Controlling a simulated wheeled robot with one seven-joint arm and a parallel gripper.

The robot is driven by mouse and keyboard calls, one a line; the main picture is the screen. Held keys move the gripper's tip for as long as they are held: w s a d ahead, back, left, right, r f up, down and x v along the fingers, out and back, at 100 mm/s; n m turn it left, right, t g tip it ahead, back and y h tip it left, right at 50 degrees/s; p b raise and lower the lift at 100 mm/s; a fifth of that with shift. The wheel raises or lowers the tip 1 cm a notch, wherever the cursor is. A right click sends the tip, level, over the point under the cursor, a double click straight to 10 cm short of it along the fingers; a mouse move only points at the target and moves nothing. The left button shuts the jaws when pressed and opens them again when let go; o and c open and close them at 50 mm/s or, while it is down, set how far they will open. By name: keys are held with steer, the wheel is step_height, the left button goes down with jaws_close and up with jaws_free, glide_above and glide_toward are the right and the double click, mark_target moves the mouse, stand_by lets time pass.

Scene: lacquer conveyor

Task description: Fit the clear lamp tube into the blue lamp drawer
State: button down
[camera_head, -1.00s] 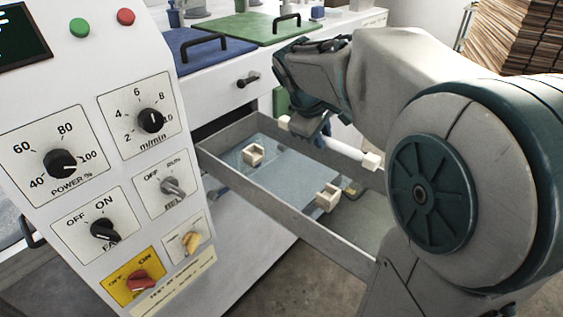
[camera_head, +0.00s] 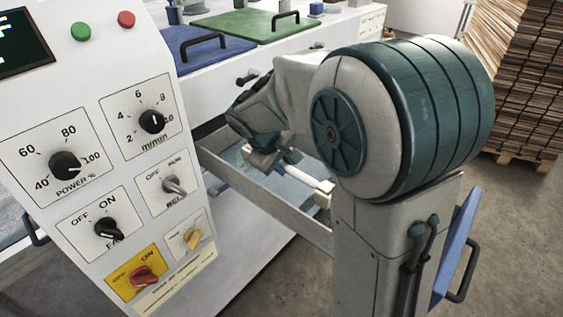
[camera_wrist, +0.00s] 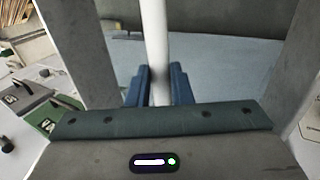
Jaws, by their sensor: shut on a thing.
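The lamp tube (camera_head: 305,170) is a white rod with cream end caps. My gripper (camera_head: 270,155) is shut on it between its ends, low within the open drawer. In the wrist view the blue fingers (camera_wrist: 158,88) are on either side of the tube (camera_wrist: 157,40). The lamp drawer (camera_head: 262,203) has grey walls and a pale blue floor. The tube's right end cap (camera_head: 326,187) is at the right cream holder (camera_head: 321,201). I cannot tell whether it is seated there. My arm hides part of the drawer, and the tube's left end is hard to make out.
The white control panel (camera_head: 130,75) with knobs stands close at the left of the drawer. A blue lid (camera_head: 205,45) and a green lid (camera_head: 250,25) with black handles lie on the machine behind. Stacked boards (camera_head: 525,90) stand at the right, with clear floor before them.

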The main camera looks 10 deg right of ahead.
steer(key=shift+f, duration=0.15)
steer(key=c, duration=1.3)
jaws_free()
steer(key=shift+r, duration=0.25)
steer(key=v, duration=1.2)
steer(key=shift+b, duration=0.35)
steer(key=shift+s+a+f, duration=0.1)
